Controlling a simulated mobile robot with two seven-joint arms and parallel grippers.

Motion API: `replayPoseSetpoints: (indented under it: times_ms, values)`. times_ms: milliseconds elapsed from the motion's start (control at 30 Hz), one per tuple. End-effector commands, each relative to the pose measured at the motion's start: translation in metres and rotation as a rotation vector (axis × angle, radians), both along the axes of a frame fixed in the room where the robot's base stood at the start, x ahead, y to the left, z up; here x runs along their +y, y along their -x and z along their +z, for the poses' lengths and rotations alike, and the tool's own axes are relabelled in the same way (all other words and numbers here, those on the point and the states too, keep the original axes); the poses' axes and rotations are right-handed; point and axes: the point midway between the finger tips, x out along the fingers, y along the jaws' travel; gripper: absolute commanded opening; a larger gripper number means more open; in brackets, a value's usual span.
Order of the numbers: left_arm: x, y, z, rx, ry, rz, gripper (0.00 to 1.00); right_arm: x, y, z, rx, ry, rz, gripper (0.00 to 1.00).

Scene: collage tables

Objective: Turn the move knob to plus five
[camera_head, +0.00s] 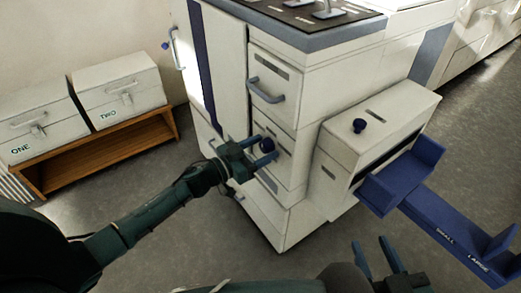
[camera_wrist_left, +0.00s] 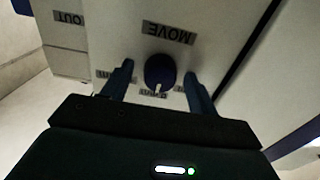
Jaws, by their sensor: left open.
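The dark blue move knob (camera_wrist_left: 159,72) is on a pale panel, close to the MOVE label (camera_wrist_left: 168,33), which reads upside down in the left wrist view. A white pointer mark shows on the knob's lower side there. Small labels around it are partly hidden and cannot be read. The knob also shows in the head view (camera_head: 267,145). My left gripper (camera_wrist_left: 159,80) is open, with one finger on each side of the knob and gaps between. It also shows in the head view (camera_head: 262,152). My right gripper (camera_head: 376,250) is open and empty at the bottom.
A handled drawer (camera_head: 268,90) is above the knob panel. To the right, a side box (camera_head: 390,110) has another dark knob (camera_head: 359,126) on top and a blue tray (camera_head: 440,218) marked SMALL and LARGE. Boxes ONE (camera_head: 35,115) and TWO (camera_head: 118,85) stand on a wooden shelf (camera_head: 110,150).

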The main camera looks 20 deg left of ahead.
Motion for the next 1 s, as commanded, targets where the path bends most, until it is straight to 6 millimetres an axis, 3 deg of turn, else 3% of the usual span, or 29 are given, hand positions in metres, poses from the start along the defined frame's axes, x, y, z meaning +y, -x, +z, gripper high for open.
replayPoseSetpoints:
  times_ms: [233, 767, 1000]
  values:
    - [-0.0003, -0.0004, 0.0, 0.0, 0.0, 0.0, 0.58, 0.0003, 0.0001, 0.0, -0.001, 0.0, 0.0, 0.36]
    - [-0.0001, -0.0001, -0.0001, 0.0, 0.0, 0.0, 0.15, 0.0003, 0.0002, -0.0002, 0.0, 0.0, 0.001, 0.36]
    - [-0.0001, -0.0001, 0.0001, -0.012, -0.015, 0.0, 0.14, 0.0002, 0.0001, 0.0003, 0.001, -0.001, 0.001, 0.36]
